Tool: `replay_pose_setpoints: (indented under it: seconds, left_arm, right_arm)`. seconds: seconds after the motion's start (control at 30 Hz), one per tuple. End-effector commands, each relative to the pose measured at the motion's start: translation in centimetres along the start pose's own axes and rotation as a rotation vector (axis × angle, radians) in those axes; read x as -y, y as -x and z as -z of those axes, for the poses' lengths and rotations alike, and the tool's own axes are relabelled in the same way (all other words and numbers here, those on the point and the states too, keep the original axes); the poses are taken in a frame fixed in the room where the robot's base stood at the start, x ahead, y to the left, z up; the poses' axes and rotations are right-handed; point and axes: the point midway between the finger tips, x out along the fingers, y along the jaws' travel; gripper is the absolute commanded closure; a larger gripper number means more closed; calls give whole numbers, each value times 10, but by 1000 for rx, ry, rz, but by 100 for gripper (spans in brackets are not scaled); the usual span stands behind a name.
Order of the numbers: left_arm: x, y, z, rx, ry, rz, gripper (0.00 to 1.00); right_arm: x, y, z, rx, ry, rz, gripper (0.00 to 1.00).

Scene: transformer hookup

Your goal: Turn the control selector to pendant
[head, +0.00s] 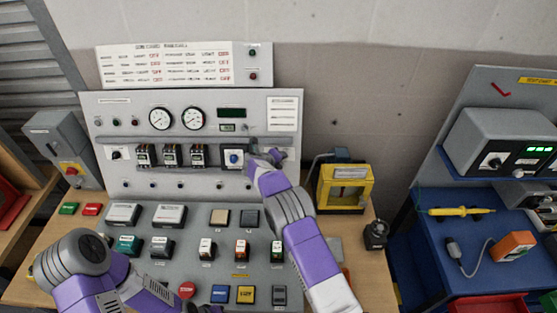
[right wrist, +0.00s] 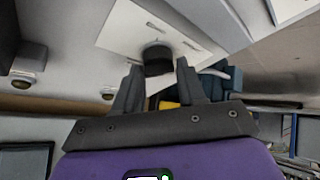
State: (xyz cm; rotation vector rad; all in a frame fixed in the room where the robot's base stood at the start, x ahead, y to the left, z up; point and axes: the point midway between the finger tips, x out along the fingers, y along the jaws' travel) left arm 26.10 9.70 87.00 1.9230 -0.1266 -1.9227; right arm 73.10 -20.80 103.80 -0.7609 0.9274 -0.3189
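In the right wrist view a black round knob (right wrist: 157,54) stands out from a white label plate (right wrist: 122,28) on a grey panel. My right gripper (right wrist: 157,72) is open, its two fingertips on either side of the knob. Small gaps show, but contact cannot be told for certain. In the head view my right gripper (head: 276,155) is at the right end of the upright panel's lower row and hides the knob there. The plate's lettering is too small to read. My left arm is low at the left, and its gripper (head: 208,308) is partly cut off at the bottom edge.
The upright panel (head: 210,103) carries gauges, breakers and a blue knob (head: 234,158) just left of my right gripper. A sloped console (head: 200,268) with several parts lies below. A yellow device (head: 343,188) stands close on the right. A blue bench (head: 470,250) is farther right.

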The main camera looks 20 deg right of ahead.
Motion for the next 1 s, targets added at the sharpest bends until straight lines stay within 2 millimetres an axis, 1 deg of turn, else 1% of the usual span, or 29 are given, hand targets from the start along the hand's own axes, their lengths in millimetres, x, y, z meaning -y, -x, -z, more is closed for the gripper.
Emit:
replay_pose_setpoints:
  seconds: [0.03,0.1,0.13,0.37,0.47,0.63,0.9,1.0]
  left_arm:
    - [0,0,0,0,0,0,57]
    - [0,0,0,0,0,0,57]
    - [0,0,0,0,0,0,57]
    - [0,0,0,0,0,0,57]
    - [0,0,0,0,0,0,57]
    - [0,-1,0,0,0,0,57]
    - [1,-4,0,0,0,0,57]
    - [2,-4,0,0,0,0,57]
  right_arm:
    - [0,0,0,0,0,1,52]
    - [0,0,0,0,0,1,41]
    - [0,0,0,0,0,1,40]
    - [0,0,0,-1,1,1,40]
    - [0,3,0,0,2,1,40]
    - [0,20,-1,1,3,1,40]
    - [0,59,-1,1,2,1,40]
    - [0,69,0,0,1,1,40]
